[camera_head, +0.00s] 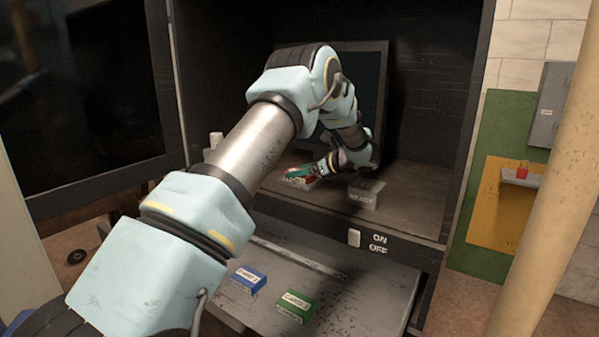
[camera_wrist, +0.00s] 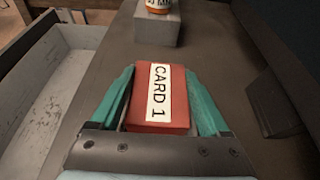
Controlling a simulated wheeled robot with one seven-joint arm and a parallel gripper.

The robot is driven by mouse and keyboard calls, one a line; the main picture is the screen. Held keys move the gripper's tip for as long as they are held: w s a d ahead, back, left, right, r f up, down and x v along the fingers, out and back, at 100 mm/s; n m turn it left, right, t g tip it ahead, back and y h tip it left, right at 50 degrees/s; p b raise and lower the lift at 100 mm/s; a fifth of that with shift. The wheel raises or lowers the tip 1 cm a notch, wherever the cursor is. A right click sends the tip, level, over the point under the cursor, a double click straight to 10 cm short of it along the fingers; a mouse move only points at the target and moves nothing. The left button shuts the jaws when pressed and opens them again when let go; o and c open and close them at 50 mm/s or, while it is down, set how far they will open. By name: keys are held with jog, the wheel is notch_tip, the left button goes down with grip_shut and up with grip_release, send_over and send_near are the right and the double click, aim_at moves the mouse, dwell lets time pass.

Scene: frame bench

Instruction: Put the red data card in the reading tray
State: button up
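The red data card (camera_wrist: 176,84), labelled CARD 1, sits between the teal fingers of my gripper (camera_wrist: 163,75) in the wrist view. The fingertips press against its two sides, so my gripper is shut on it. In the head view my gripper (camera_head: 316,172) is low over the shelf inside the cabinet, with the card (camera_head: 297,184) partly hidden by it. I cannot tell whether the card touches the shelf. A grey pull-out tray (camera_head: 345,318) is below the shelf. I cannot tell for sure which part is the reading tray.
A grey block (camera_head: 366,194) marked READY stands right of my gripper. A blue card (camera_head: 248,280) and a green card (camera_head: 296,306) lie on the pull-out tray. A dark screen (camera_head: 372,95) stands behind. The wrist view shows a grey block (camera_wrist: 158,32) ahead with an orange-and-white object on it.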

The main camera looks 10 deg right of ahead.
jog(key=o, duration=0.3)
